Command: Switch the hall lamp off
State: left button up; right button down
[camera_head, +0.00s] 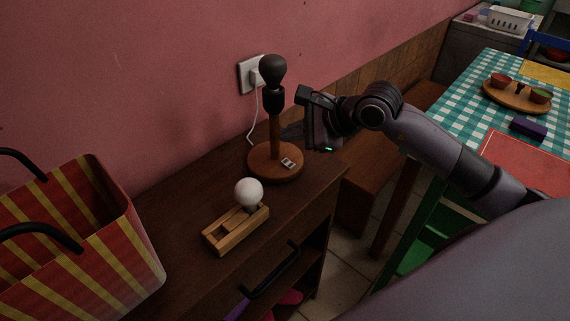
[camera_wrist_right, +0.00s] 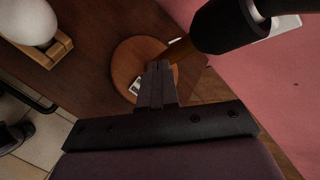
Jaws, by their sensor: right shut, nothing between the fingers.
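The hall lamp (camera_head: 275,135) stands upright on the dark wooden cabinet by the pink wall. It has a round wooden base (camera_head: 262,168), a wooden stem and a dark, unlit bulb (camera_head: 272,69). A small light switch (camera_head: 288,163) sits on the base; it also shows in the right wrist view (camera_wrist_right: 135,87). My right gripper (camera_head: 300,135) is just right of the stem, above the base. In the right wrist view its fingers (camera_wrist_right: 157,70) are shut and empty, pointing towards the base beside the switch. Whether they touch anything is unclear. My left gripper is out of view.
A red and yellow striped bag (camera_head: 135,245) is at left. A wall socket (camera_head: 246,76) with plug and white cord is behind the lamp. A checkered table (camera_head: 480,95) is at right.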

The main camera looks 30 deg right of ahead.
aim_at(288, 163)
jog(key=f+b, duration=0.2)
jog(key=f, duration=0.2)
jog(key=shift+w, duration=0.2)
jog(key=shift+a+f+b, duration=0.1)
jog(key=shift+f+b, duration=0.15)
jog(key=shift+b, duration=0.2)
dwell(0.4)
dwell(0.8)
jog(key=shift+w+f+b, duration=0.1)
jog(key=shift+f+b, duration=0.3)
jog(key=shift+b, duration=0.15)
